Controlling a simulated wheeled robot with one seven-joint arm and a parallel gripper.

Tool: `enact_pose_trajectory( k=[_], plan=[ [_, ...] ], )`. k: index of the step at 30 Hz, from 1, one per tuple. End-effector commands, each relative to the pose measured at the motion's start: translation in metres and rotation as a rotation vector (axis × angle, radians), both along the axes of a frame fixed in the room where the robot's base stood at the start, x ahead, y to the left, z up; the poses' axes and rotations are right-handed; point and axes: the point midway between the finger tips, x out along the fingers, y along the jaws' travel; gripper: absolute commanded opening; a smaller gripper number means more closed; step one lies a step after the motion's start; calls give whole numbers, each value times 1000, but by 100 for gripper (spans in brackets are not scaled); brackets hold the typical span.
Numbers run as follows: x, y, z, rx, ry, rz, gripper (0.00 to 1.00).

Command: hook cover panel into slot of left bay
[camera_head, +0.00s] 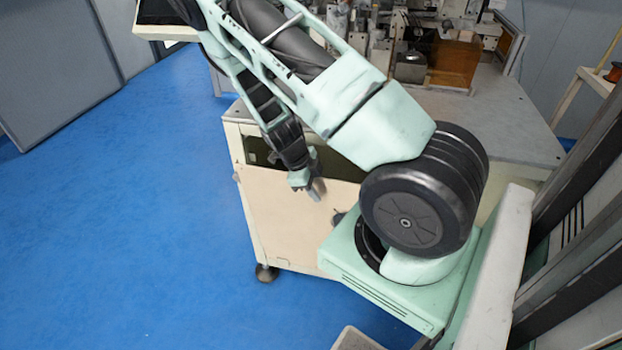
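A cream panel (285,225) stands upright at the front of the cream cabinet under the machine table. I take it to be the cover panel; its right part is hidden behind my arm. Above its top edge is a dark opening (257,152) in the cabinet, which seems to be the left bay. I cannot make out a slot or whether the panel is hooked in. My gripper (306,186) points down at the panel's upper part, near its top edge. The fingers are small here, and I cannot tell whether they hold the panel or are just in front of it.
The grey table (490,110) above carries the winder's metal parts (410,65) and an amber see-through box (455,62). A caster (266,272) shows under the cabinet's left corner. The blue floor (130,220) to the left is clear. Grey wall panels (55,65) stand far left.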

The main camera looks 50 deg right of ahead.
Motion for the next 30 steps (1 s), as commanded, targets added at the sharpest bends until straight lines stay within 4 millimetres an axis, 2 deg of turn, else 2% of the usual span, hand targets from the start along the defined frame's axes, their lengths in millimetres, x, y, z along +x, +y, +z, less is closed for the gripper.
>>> enact_pose_trajectory(
  k=[5,21,25,30],
  plan=[
    [9,5,19,-2,-6,1,29],
    [45,37,131,-1,-6,2,29],
    [50,41,148,0,-4,2,29],
    [53,44,158,-1,-1,0,29]
  ],
)
